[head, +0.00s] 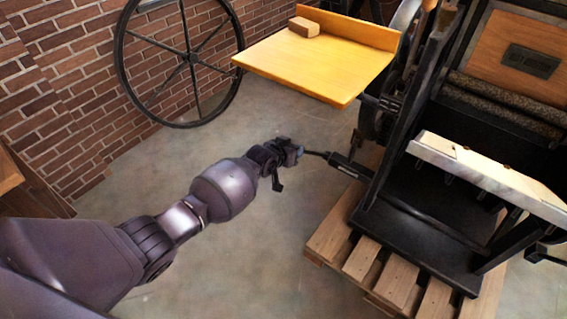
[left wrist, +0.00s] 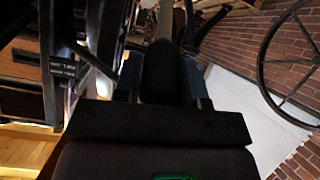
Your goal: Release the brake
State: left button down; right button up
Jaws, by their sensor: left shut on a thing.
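The black hand press (head: 425,215) stands on the right in the head view. A dark brake lever (head: 316,153) sticks out from its lower left side, with a thicker black section (head: 350,167) near the frame. My left gripper (head: 298,152) is at the lever's outer end and shut on it. In the left wrist view the dark rounded lever end (left wrist: 160,72) lies between the blue fingers of my left gripper (left wrist: 163,82). The fingers hide part of the lever end. My right gripper is not in view.
The press stands on a wooden pallet (head: 345,240). A yellow wooden feed board (head: 318,62) with a small block (head: 304,27) juts out above the lever. A large spoked wheel (head: 190,58) stands by the brick wall (head: 60,85). The floor (head: 240,250) around my left arm is clear.

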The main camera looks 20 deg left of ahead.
pick_arm(q)
jog(key=shift+w+d+r+g, duration=0.15)
jog(key=shift+w+d+r, duration=0.05)
jog(key=shift+w+r, duration=0.3)
jog(key=shift+w+d+r+g, duration=0.15)
jog(key=shift+w+r, duration=0.25)
jog(key=shift+r, duration=0.25)
jog(key=shift+w+r, duration=0.15)
jog(key=shift+r, duration=0.05)
jog(key=c, duration=1)
grip_release()
jog(key=o, duration=0.3)
jog(key=shift+d+f, duration=0.1)
jog(key=shift+f, duration=0.2)
